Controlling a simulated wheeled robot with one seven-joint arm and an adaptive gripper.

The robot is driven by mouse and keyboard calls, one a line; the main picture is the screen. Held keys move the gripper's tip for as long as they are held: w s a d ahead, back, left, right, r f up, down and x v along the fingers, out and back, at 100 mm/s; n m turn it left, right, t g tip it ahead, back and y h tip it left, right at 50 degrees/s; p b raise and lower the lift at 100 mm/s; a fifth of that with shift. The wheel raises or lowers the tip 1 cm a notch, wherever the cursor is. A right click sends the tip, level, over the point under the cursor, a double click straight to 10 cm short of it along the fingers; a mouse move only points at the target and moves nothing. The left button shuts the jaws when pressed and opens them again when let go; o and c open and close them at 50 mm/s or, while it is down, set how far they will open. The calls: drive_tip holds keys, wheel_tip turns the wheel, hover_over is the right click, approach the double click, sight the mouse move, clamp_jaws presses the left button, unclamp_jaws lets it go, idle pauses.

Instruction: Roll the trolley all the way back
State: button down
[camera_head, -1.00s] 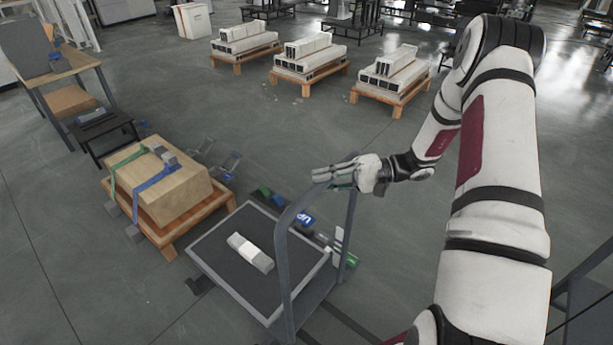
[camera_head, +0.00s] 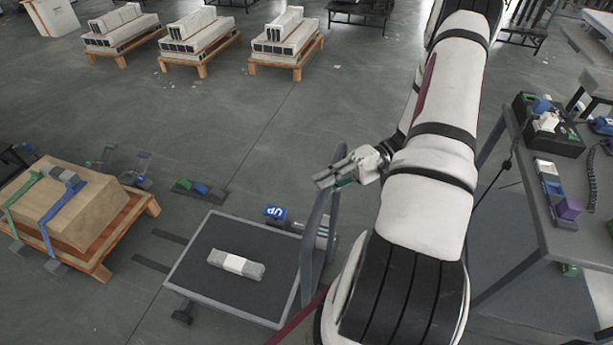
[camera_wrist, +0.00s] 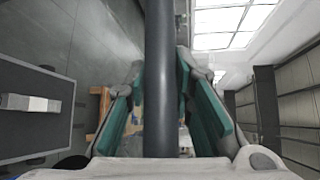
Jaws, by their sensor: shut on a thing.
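The trolley has a dark flat deck (camera_head: 225,288) with a light rim and an upright grey push handle (camera_head: 318,225) at its right end. A grey bar-shaped load with a pale band (camera_head: 236,264) lies on the deck. My gripper (camera_head: 340,175) is at the top of the handle, shut on it. In the wrist view the handle bar (camera_wrist: 160,110) runs between the green-padded fingers of my gripper (camera_wrist: 157,85). The deck corner with the load shows at that view's left. The trolley's handle-side wheels are hidden.
A strapped box (camera_head: 88,208) on a wooden pallet stands left of the trolley, with open floor and two dark strips (camera_head: 160,248) between. Small blue and green items on a dark base (camera_head: 200,190) lie behind it. A workbench (camera_head: 560,235) stands close on the right.

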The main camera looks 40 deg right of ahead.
drive_tip(key=shift+s+d+f, duration=0.1)
drive_tip(key=shift+s+d, duration=0.3)
drive_tip(key=shift+s, duration=0.35)
drive_tip(key=shift+s+d, duration=0.4)
drive_tip(key=shift+s, duration=0.3)
drive_tip(key=c, duration=1.4)
unclamp_jaws()
drive_tip(key=shift+s+d, duration=0.1)
drive_tip(key=shift+d, duration=0.05)
drive_tip(key=shift+o, duration=0.2)
drive_tip(key=v, duration=1.2)
